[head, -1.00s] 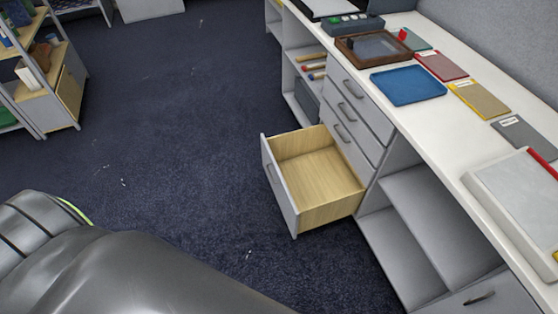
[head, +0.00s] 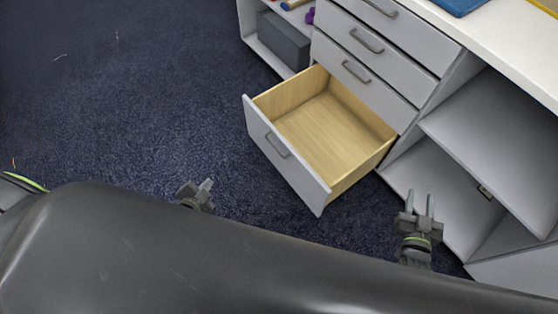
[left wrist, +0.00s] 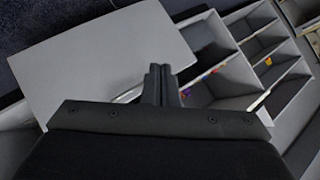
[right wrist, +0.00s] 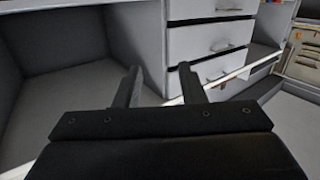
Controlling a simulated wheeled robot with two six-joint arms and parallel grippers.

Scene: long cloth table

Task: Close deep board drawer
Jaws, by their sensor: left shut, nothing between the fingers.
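The deep drawer (head: 283,153) is pulled far out at the bottom of the drawer stack, with a grey front, a bar handle and a bare wooden inside. It is empty. My left gripper (head: 205,187) is shut and empty, in front of and to the left of the drawer front, apart from it. In the left wrist view the left fingers (left wrist: 160,82) are together before a large grey panel (left wrist: 105,60). My right gripper (head: 421,196) is open and empty, right of the drawer near the open shelves. Its spread fingers also show in the right wrist view (right wrist: 158,85).
Shut drawers (head: 365,48) with bar handles sit above the open one. Open shelves (head: 470,160) stand to the right, and a cubby with a dark grey box (head: 283,40) to the left. The dark carpet (head: 120,100) at left is clear.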

